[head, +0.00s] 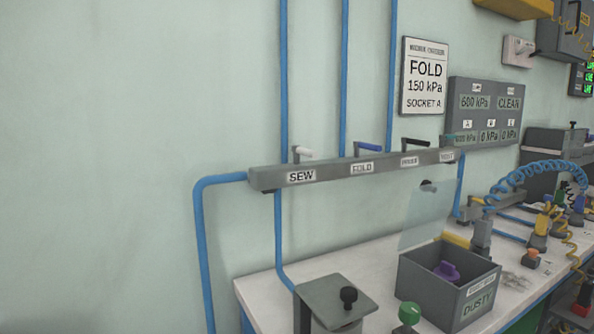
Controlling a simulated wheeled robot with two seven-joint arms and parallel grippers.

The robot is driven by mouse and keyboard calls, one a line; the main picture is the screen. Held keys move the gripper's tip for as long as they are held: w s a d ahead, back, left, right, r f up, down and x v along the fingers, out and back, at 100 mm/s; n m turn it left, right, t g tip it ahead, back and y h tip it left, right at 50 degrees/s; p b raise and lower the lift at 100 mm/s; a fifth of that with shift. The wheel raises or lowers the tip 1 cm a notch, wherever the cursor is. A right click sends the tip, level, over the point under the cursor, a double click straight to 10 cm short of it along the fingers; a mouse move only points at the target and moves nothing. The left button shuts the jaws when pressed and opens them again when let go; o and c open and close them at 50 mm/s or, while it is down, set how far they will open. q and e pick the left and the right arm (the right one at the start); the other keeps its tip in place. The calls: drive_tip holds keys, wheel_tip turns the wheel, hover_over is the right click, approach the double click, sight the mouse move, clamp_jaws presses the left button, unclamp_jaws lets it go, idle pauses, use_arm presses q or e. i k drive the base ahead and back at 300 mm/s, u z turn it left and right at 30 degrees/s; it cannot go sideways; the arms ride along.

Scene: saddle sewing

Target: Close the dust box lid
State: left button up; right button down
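The dust box appears to be the dark grey box (425,285) labelled "DUSTY" on the white bench at the lower right. A translucent panel (425,217), which looks like its lid, stands raised at the box's back left with a dark knob (428,186) near its top. The box is open at the top, and a purple object (446,271) shows inside. Neither of my grippers is in view.
A grey container with a flat lid (336,298) and a green knob (409,313) stand left of the box. A valve bar (330,174) with blue pipes runs above. Fittings with a coiled blue hose (535,170) crowd the right. Bare bench (262,292) shows at left.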

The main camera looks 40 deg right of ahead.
sight(426, 186)
drive_tip(key=u, duration=1.3)
drive_tip(key=k, duration=1.15)
drive_tip(key=z, duration=1.7)
drive_tip(key=i, duration=0.4)
drive_tip(key=u, duration=0.1)
